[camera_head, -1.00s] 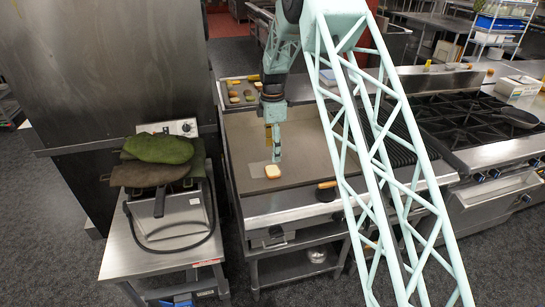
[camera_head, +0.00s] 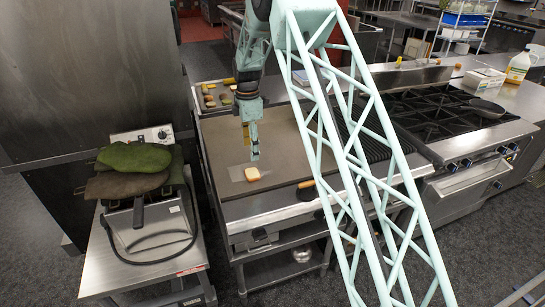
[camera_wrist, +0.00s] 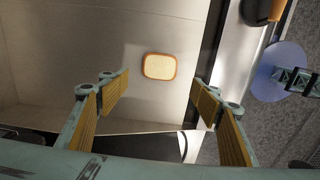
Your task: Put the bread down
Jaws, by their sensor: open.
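The bread (camera_head: 252,174) is a small slice with a pale face and an orange-brown crust. It lies on the flat griddle (camera_head: 222,146), near its front edge. In the wrist view the bread (camera_wrist: 159,66) lies flat beyond my fingertips, roughly centred between them. My gripper (camera_head: 252,154) hangs above the griddle just behind the bread. In the wrist view my gripper (camera_wrist: 158,92) has its two yellow-padded fingers wide apart with nothing between them. I see no contact between fingers and bread.
A tray (camera_head: 216,97) with several food pieces stands at the back. A fryer (camera_head: 150,218) with green and brown mitts stands left. A burner range (camera_head: 430,115) with a pan (camera_head: 487,108) is right.

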